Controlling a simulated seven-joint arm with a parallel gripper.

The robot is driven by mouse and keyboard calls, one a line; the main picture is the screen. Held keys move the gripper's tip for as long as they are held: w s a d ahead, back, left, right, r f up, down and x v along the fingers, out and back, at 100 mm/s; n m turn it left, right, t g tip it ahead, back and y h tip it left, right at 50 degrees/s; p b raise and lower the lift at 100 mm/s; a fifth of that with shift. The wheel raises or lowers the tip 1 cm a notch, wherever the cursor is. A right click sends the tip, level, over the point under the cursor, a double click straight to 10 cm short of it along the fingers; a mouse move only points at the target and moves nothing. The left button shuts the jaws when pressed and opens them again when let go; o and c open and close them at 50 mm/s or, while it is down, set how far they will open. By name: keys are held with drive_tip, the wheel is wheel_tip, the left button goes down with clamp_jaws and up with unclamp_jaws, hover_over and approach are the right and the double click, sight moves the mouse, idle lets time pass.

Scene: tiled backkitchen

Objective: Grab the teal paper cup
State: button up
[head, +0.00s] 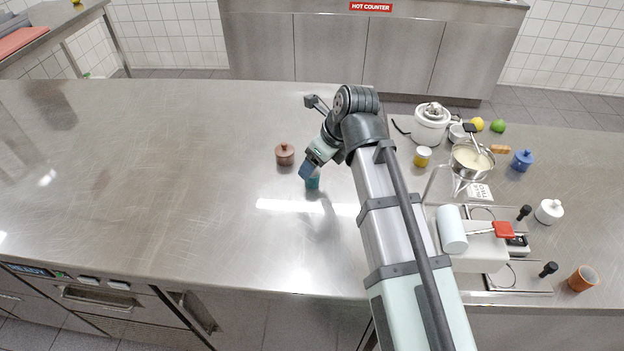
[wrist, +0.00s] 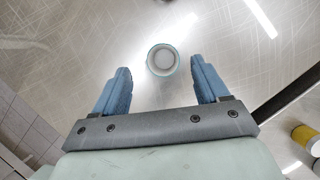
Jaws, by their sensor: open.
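The teal paper cup (head: 313,182) stands on the steel counter in the head view, partly hidden behind my gripper (head: 306,172). In the wrist view I look down on the cup (wrist: 163,60), with its pale rim and round opening upward. My gripper (wrist: 161,82) is open, with one blue finger to the left of the cup and the other to its right. The cup lies around the level of the fingertips and a little beyond them in the picture. Nothing is between the fingers' bases. I cannot tell the exact height of the fingers over the cup.
A brown lidded pot (head: 284,154) stands just left of my gripper. The steel counter (head: 150,170) at the left is clear.

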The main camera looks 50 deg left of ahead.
sight(312, 178)
drive_tip(key=shift+w+x, duration=0.1)
drive_tip(key=shift+x, duration=1.3)
drive_tip(key=shift+w+x, duration=0.15)
drive_tip(key=shift+x, duration=1.2)
drive_tip(key=shift+d+f, duration=0.1)
drive_tip(key=shift+c, duration=0.5)
drive_tip(key=c, duration=1)
